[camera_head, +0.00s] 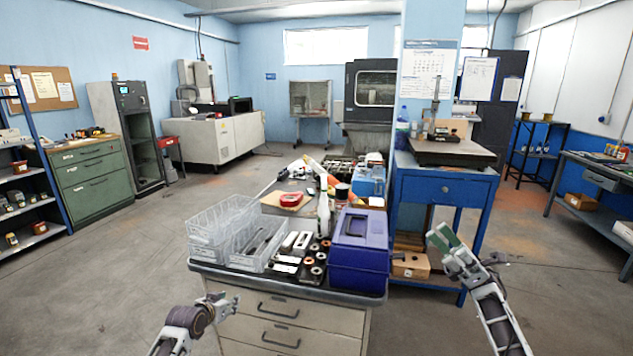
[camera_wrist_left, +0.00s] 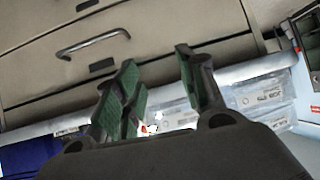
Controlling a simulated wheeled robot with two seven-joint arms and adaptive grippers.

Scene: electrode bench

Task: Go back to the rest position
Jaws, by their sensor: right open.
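My right gripper (camera_head: 447,241) is raised to the right of the bench, in front of the blue table. Its green-padded fingers are apart and hold nothing. My left gripper (camera_head: 222,306) is low in front of the bench drawers at the left.
The bench (camera_head: 290,289) carries clear bins (camera_head: 218,232), a purple box (camera_head: 360,248), a white bottle (camera_head: 323,214) and small parts. A blue table (camera_head: 445,188) stands behind at right, with a wooden box (camera_head: 411,265) below. Floor is free at left.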

